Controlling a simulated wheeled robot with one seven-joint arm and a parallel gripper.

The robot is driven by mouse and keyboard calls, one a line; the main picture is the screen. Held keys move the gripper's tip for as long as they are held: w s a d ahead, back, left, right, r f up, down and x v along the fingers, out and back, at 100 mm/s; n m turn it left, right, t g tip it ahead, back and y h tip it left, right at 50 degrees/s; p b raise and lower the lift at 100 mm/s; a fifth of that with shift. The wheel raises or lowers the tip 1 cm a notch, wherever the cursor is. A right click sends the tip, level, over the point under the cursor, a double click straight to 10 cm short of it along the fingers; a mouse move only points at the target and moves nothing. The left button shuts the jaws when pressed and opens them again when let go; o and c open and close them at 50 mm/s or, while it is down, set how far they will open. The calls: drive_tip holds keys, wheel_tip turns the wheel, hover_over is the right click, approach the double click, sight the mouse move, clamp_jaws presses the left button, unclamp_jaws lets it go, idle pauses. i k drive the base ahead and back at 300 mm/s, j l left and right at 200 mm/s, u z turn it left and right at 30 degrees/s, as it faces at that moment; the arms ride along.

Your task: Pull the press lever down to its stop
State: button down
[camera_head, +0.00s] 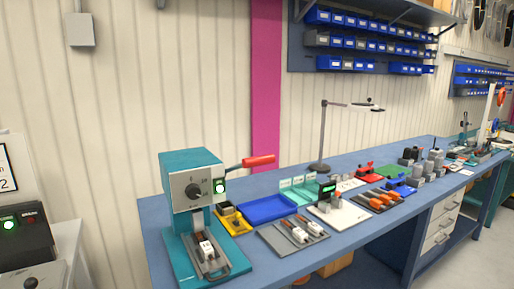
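A teal bench press (189,178) with a grey front plate, a dial and a lit green light stands at the near left end of the blue workbench. Its press lever (257,161) has a red grip and sticks out to the right from the press head, tilted slightly upward. A grey fixture with a small white part (206,249) sits on the press base under the head. My gripper is not in view, and nothing touches the lever.
The blue workbench (156,212) carries a yellow bin (237,225), a blue tray (252,216), a grey tray (269,238) with parts and a lamp (322,135). A control box (24,238) stands at far left. The space around the lever grip looks clear.

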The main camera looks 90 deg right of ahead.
sight(268, 159)
drive_tip(key=k+l, duration=0.2)
drive_tip(key=l, duration=0.15)
drive_tip(key=k+l, duration=0.2)
drive_tip(key=l, duration=0.2)
drive_tip(key=k+l+u, duration=0.1)
drive_tip(key=l, duration=0.25)
drive_tip(key=k+l, duration=0.3)
